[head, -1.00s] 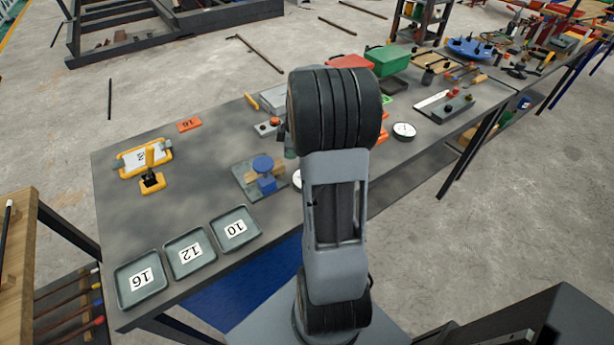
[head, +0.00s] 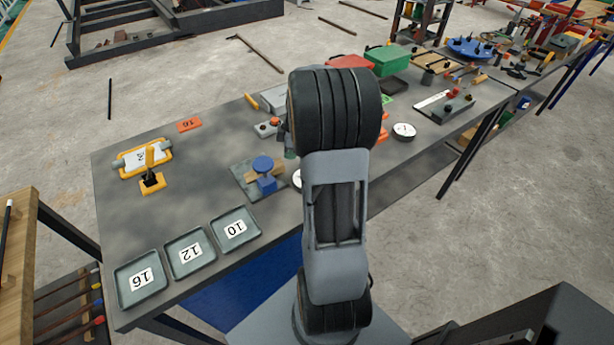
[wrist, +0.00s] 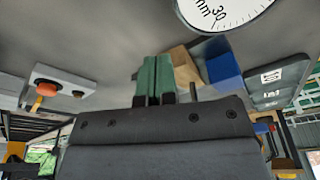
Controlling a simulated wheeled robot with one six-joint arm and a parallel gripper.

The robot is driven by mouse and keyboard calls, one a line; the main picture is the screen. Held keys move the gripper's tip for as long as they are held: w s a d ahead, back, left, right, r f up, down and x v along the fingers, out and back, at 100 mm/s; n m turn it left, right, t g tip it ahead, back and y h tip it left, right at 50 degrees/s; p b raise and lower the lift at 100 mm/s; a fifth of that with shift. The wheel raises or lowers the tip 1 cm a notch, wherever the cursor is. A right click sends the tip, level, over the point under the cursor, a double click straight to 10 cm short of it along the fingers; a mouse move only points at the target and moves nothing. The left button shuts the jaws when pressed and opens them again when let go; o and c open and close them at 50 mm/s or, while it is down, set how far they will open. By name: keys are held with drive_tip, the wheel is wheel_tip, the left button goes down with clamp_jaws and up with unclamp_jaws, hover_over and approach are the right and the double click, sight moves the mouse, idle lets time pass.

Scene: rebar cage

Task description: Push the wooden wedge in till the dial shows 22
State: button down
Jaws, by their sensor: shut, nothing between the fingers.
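The wooden wedge (wrist: 184,66) is a tan block beside a blue block (wrist: 223,64) in the wrist view. The dial (wrist: 225,12) is cut off by the wrist view's top edge; "30" and "mm" show, but no needle reading. In the head view my arm hides most of the dial (head: 297,179). My gripper (wrist: 154,62) has its green fingers shut and empty, close beside the wedge; contact cannot be told.
Three numbered trays (head: 190,252) line the table's near left edge. A yellow-framed item (head: 143,158) and an orange tag (head: 189,125) lie behind them. A box with an orange knob (head: 268,127) stands beyond the fixture. Bare table lies left of the fixture.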

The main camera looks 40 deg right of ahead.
sight(279, 162)
drive_tip(key=shift+f, duration=0.15)
drive_tip(key=shift+f+b, duration=0.8)
drive_tip(key=shift+b, duration=0.05)
drive_tip(key=shift+w+a, duration=0.3)
drive_tip(key=shift+a, duration=0.55)
drive_tip(key=shift+w+a, duration=0.25)
drive_tip(key=shift+a, duration=0.6)
idle(3.0)
drive_tip(key=shift+w+d, duration=0.15)
drive_tip(key=shift+d, duration=0.9)
drive_tip(key=shift+w+d, duration=0.2)
drive_tip(key=shift+d, duration=0.8)
drive_tip(key=shift+w+d, duration=0.15)
drive_tip(key=shift+d, duration=0.9)
drive_tip(key=shift+w+r+p, duration=0.45)
drive_tip(key=shift+r, duration=0.25)
drive_tip(key=shift+w+d+r+p, duration=0.15)
drive_tip(key=shift+w+r+p, duration=0.7)
drive_tip(key=shift+r, duration=0.1)
drive_tip(key=shift+w+d+r+p, duration=0.1)
drive_tip(key=shift+w+r+p, duration=0.6)
drive_tip(key=shift+r+p, duration=0.15)
